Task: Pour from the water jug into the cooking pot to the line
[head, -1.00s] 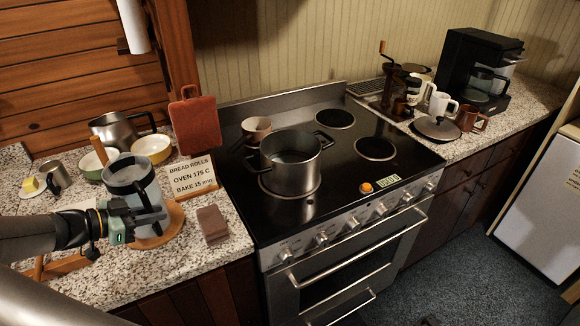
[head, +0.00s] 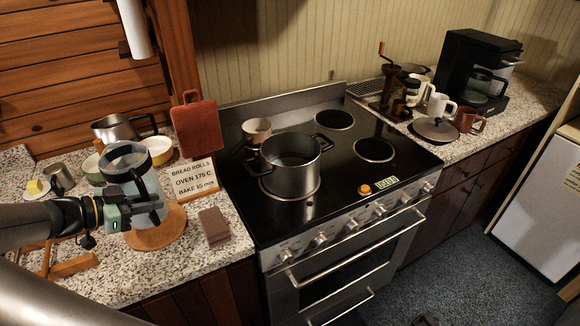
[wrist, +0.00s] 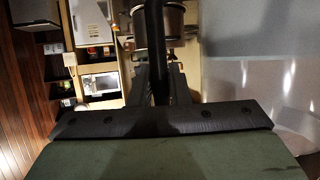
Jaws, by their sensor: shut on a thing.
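The water jug (head: 148,207), clear with a dark rim and dark handle, is upright just above a round wooden board (head: 158,239) on the left counter. My gripper (head: 124,212) is shut on its handle from the left. In the wrist view, the dark handle (wrist: 157,70) stands upright between my fingers. The water level in the jug is hard to make out. The steel cooking pot (head: 291,168) stands on the front left burner, right of the jug and apart from it. Its mouth is open, but I cannot make out a line inside.
A steel pitcher (head: 118,129) and bowls (head: 159,149) stand behind the jug. A small cup (head: 257,130) is behind the pot. The right burners are bare.

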